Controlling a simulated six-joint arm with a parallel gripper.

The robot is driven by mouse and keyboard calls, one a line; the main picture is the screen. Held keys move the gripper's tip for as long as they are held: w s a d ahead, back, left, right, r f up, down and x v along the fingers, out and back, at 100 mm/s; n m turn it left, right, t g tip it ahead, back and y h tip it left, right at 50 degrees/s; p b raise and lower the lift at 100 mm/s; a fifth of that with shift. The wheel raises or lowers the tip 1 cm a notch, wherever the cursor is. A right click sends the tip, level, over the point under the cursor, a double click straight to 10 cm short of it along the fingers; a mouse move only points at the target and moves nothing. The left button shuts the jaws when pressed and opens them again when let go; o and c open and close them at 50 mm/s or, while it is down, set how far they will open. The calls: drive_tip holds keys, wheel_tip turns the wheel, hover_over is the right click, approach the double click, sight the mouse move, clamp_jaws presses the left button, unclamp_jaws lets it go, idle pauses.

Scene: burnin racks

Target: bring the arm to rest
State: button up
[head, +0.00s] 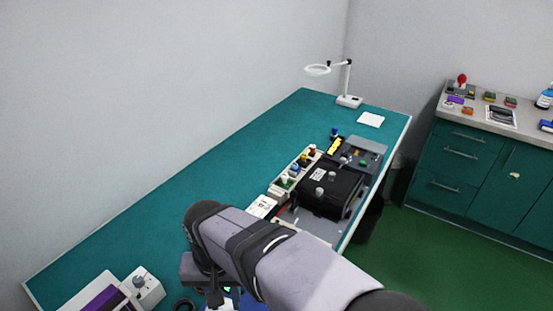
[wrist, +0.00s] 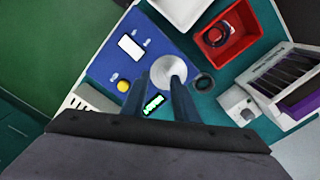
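My arm crosses the lower middle of the head view, reaching over the teal bench (head: 150,215). My gripper (wrist: 160,80) points down at the bench in the wrist view. Its two dark fingers stand apart with a gap between them, and I see nothing gripped. A small green-lit display (wrist: 153,104) shows through the gap. In the head view the fingertips are mostly hidden by the arm and the bottom picture edge.
Below the gripper lies a blue panel (wrist: 104,68) with a yellow button (wrist: 123,86). A red bin (wrist: 240,50) and a slotted rack (wrist: 285,80) stand to the right. A black case (head: 328,188) and small parts crowd the bench's right side. The bench's wall side is clear.

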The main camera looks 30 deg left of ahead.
drive_tip(key=shift+m, duration=0.8)
drive_tip(key=w+d, duration=0.8)
drive_tip(key=w, duration=0.1)
drive_tip(key=shift+d, duration=0.4)
drive_tip(key=w+d+m, duration=0.1)
drive_tip(key=w+d, duration=0.2)
drive_tip(key=d, duration=0.4)
drive_tip(key=w+d+m, duration=0.1)
drive_tip(key=w+d, duration=0.2)
drive_tip(key=d, duration=0.4)
drive_tip(key=s+d+f+m, duration=0.1)
drive_tip(key=s+d+f, duration=0.1)
drive_tip(key=d, duration=0.8)
drive_tip(key=s+d+f+m, duration=0.2)
drive_tip(key=s+d, duration=0.1)
drive_tip(key=d, duration=0.8)
drive_tip(key=shift+s+d+f, duration=0.15)
drive_tip(key=shift+s+d, duration=0.1)
drive_tip(key=shift+s, duration=0.15)
wheel_tip(320, 180, down, 7)
drive_tip(key=b, duration=0.7)
